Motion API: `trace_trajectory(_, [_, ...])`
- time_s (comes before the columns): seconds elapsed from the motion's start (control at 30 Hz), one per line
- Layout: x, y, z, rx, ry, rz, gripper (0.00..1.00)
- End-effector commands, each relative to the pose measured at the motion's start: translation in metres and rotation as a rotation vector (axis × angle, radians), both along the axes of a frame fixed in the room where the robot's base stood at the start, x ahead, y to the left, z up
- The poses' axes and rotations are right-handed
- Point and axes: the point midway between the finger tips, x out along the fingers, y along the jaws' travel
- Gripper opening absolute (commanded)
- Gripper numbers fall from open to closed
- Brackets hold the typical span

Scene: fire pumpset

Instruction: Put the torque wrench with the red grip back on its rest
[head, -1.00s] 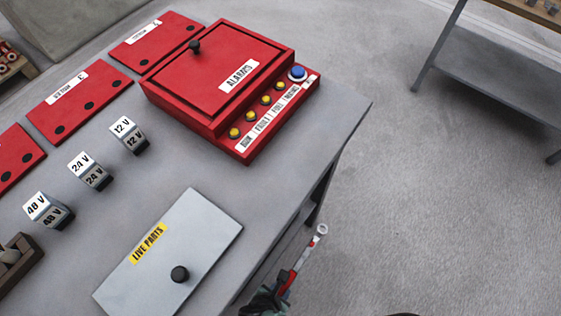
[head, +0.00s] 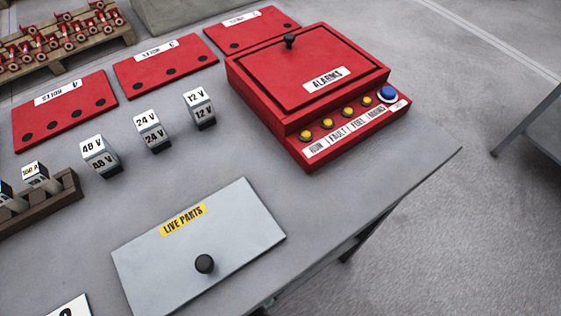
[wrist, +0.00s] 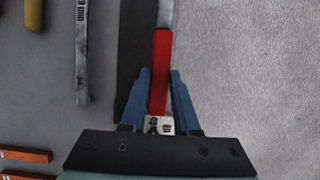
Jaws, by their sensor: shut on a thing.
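The torque wrench with the red grip (wrist: 161,62) shows in the wrist view. Its red grip lies between the two blue fingers of my gripper (wrist: 160,74), which is shut on it. The grey shaft runs up out of the top of the picture, and a pale marked block shows at the grip's lower end. In the head view my gripper is out of the picture. A small light piece at the table's front edge there is too small to name. I cannot make out the wrench's rest in either view.
The wrist view shows a silver tool (wrist: 82,55), a yellow handle (wrist: 34,14) and orange-red pieces (wrist: 26,155) at left, with open floor at right. The head view shows a grey table with a red alarm box (head: 310,75), a live-parts cover (head: 235,235) and voltage blocks (head: 152,130).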

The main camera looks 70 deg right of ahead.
Motion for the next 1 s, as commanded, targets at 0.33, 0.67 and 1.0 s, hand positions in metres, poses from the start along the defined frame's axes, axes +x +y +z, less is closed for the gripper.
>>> trace_trajectory(0.33, [0.030,-0.018,-0.003,-0.002,-0.004,-0.003,0.00])
trace_trajectory(0.67, [0.035,-0.022,-0.025,-0.001,0.001,-0.001,0.00])
trace_trajectory(1.0, [0.035,-0.022,-0.045,-0.002,0.000,-0.001,0.00])
